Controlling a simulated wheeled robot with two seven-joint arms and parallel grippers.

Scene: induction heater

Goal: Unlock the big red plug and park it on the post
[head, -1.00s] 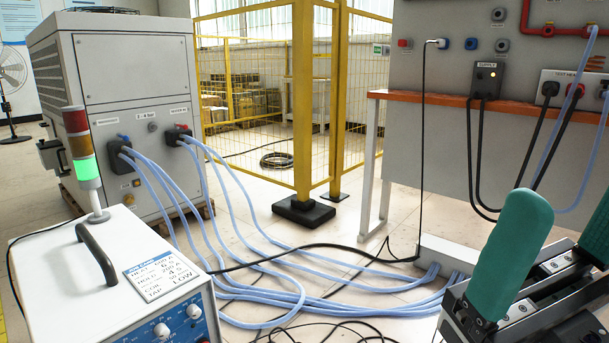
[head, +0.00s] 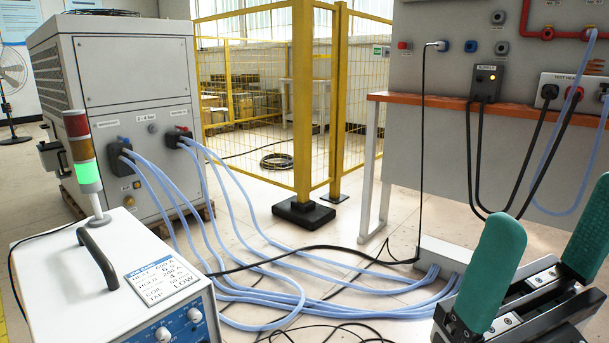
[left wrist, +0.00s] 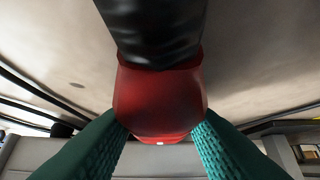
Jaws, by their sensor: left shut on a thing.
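The big red plug (left wrist: 160,95) fills the middle of the left wrist view, with a thick black part (left wrist: 155,30) running from it to the top edge. My left gripper (left wrist: 162,128) is shut on the red plug, with one green ribbed finger on each side. The plug's far end is mostly hidden, so I cannot tell whether it sits in a socket. My left gripper and this plug are outside the head view. My right gripper (head: 548,235) is at the lower right of the head view, its two green fingers wide apart with nothing between them. I cannot identify the post.
A grey power unit (head: 120,285) with a handle and lamp tower stands at the front left. A large grey cabinet (head: 110,75) is behind it. Blue hoses (head: 270,290) and black cables cross the floor. A panel bench (head: 440,105) stands right; a yellow fence (head: 302,100) is behind.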

